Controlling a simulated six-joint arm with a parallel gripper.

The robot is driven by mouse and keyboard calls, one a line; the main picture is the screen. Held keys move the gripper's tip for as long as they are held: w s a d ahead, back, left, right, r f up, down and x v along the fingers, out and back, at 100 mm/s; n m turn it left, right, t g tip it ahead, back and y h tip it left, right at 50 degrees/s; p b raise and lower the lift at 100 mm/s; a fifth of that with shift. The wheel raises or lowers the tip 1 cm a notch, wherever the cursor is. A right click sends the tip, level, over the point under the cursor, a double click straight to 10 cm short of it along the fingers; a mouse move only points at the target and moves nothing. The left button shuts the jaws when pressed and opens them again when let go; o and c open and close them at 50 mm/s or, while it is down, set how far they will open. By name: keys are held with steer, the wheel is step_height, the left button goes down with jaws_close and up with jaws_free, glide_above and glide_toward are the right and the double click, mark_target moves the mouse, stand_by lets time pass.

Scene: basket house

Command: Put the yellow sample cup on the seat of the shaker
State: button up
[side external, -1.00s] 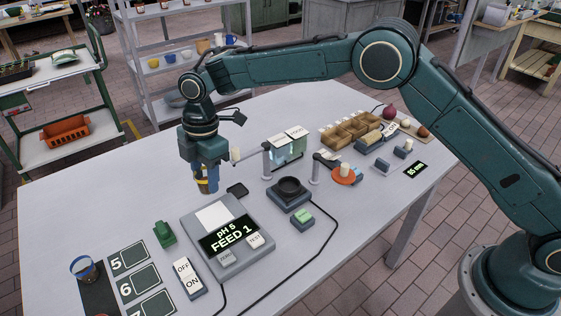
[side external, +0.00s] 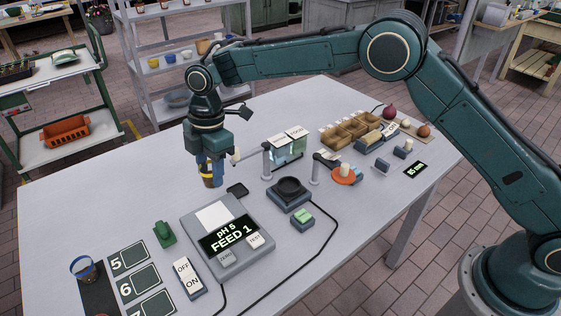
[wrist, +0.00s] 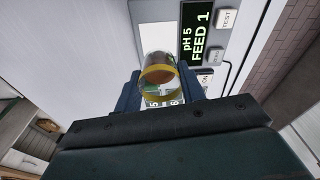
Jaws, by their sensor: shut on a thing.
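The yellow sample cup (wrist: 158,75) is a clear cup with a yellow band and brownish contents, held between the fingers of my gripper (wrist: 163,88) in the wrist view. In the side view my gripper (side external: 212,178) is shut on the cup (side external: 213,181), above the table just behind the pH meter. What looks like the shaker, a dark round seat on a grey base (side external: 288,190), stands to the right of the gripper. The seat looks empty. A small block with a green top (side external: 303,219) sits in front of it.
The meter (side external: 229,236) reads "pH 5 FEED 1". A blue-banded cup (side external: 83,268) stands at the left by numbered mats (side external: 132,256). Posts with arms (side external: 315,167), a clear tank (side external: 290,148) and an orange disc (side external: 346,174) stand right. Cables cross the table front.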

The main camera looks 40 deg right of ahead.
steer(key=s+d+m, duration=0.1)
steer(key=d+m, duration=0.1)
steer(key=d, duration=0.6)
steer(key=s+d+f+m, duration=0.1)
steer(key=s+d+m, duration=0.1)
steer(key=d, duration=0.7)
steer(key=shift+s+d+f+m+t, duration=0.2)
steer(key=shift+s+f+m+t, duration=0.1)
steer(key=shift+m, duration=0.1)
steer(key=shift+s+d+f, duration=0.1)
steer(key=shift+s+d, duration=0.15)
steer(key=shift+d, duration=0.4)
steer(key=shift+f, duration=0.25)
steer(key=shift+f, duration=3.25)
steer(key=shift+f, duration=0.2)
steer(key=o, duration=1.5)
